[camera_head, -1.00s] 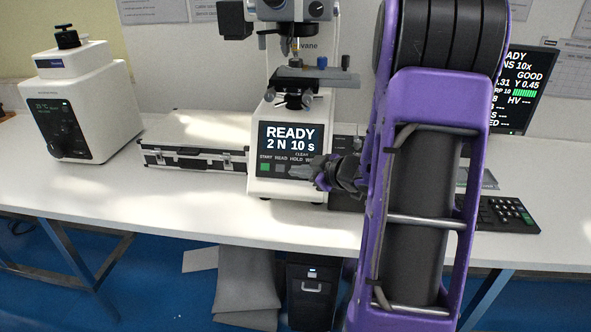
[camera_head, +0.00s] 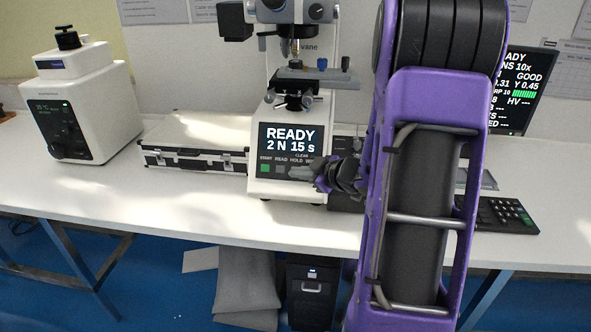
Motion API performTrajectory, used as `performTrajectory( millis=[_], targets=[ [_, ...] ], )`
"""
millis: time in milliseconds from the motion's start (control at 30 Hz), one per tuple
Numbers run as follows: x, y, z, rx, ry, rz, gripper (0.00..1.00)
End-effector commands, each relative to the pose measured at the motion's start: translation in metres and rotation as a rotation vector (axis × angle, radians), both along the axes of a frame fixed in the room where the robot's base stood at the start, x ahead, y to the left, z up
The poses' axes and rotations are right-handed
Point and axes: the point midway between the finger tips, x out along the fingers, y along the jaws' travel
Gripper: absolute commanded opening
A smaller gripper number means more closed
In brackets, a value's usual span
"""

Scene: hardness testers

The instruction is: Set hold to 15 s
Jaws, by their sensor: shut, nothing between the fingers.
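The hardness tester (camera_head: 262,190) stands on the bench in the middle of the view. Its display (camera_head: 290,139) reads "READY" and "2 N 15 s". Below the display is a row of buttons labelled START, READ, HOLD and another label partly covered. The START button (camera_head: 265,168) is green, and a grey button (camera_head: 280,169) sits under READ. My gripper (camera_head: 296,172) is shut and empty, with its tips at the button row by the HOLD label. It hides the HOLD button and those to its right, so I cannot tell whether the tips touch.
A silver case (camera_head: 195,143) lies left of the tester, and a white machine (camera_head: 85,105) stands further left. The front left of the bench (camera_head: 120,195) is clear.

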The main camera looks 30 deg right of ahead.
Motion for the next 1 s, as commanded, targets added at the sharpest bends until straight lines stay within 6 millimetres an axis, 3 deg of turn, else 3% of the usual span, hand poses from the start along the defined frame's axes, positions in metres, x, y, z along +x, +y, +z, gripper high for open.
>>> performTrajectory(
  millis=[467,1000],
  targets=[
    [-0.006,0.004,0.006,0.0,0.0,0.0,0.0],
    [-0.039,0.026,0.029,0.0,-0.001,0.0,0.0]
  ],
)
